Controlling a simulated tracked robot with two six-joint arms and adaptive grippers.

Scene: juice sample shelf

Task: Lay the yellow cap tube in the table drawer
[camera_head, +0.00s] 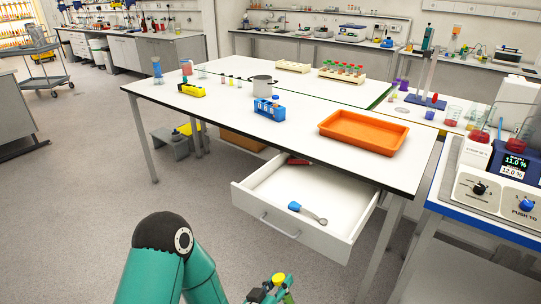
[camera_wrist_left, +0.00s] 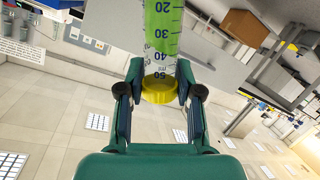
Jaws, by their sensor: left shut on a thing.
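The yellow cap tube (camera_wrist_left: 160,38) shows in the left wrist view, a clear graduated tube with green contents and its yellow cap (camera_wrist_left: 159,90) toward my palm. My left gripper (camera_wrist_left: 158,82) is shut on it near the cap, one finger on each side. In the head view, my left gripper (camera_head: 268,292) is at the bottom edge, with the yellow cap (camera_head: 279,279) showing among the fingers; much of the tube is cut off or hidden there. The table drawer (camera_head: 345,212) is pulled open, beyond and above my gripper in the picture. My right gripper is not in view.
An orange tray (camera_head: 363,132), a pot (camera_head: 261,86) and tube racks stand on the table. The drawer's middle has bare room. Open floor lies left.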

